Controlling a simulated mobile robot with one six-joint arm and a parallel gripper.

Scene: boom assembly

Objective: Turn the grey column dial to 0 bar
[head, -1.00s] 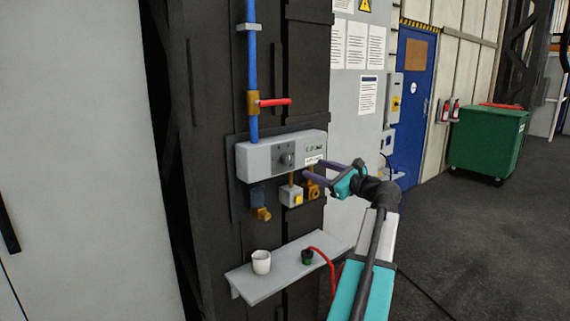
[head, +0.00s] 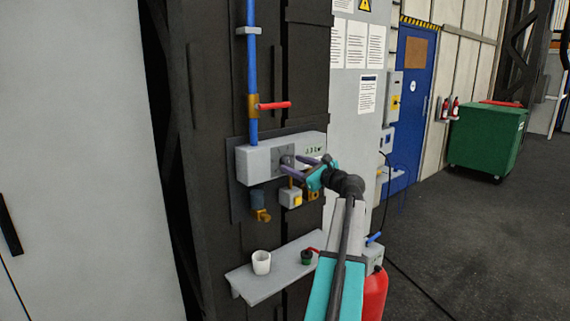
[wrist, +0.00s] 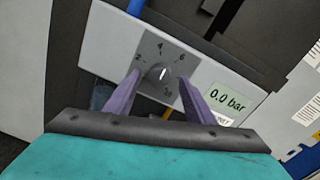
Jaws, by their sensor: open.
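The grey control box (head: 258,162) is mounted on the dark column. Its dial (wrist: 159,73) shows in the wrist view as a round grey knob with a white pointer line and a scale with 2, 4 and 6 readable. The pointer stands near upright in that picture, roughly between 4 and 6. The low end of the scale is partly hidden by my left finger. The display (wrist: 227,103) reads 0.0 bar. My gripper (wrist: 160,77) is open, its two purple fingers on either side of the dial. Whether they touch it, I cannot tell.
A blue pipe (head: 252,60) with a red-handled valve (head: 273,105) runs above the box. A shelf (head: 275,279) holds a white cup (head: 261,262) and a dark green-topped item (head: 306,257).

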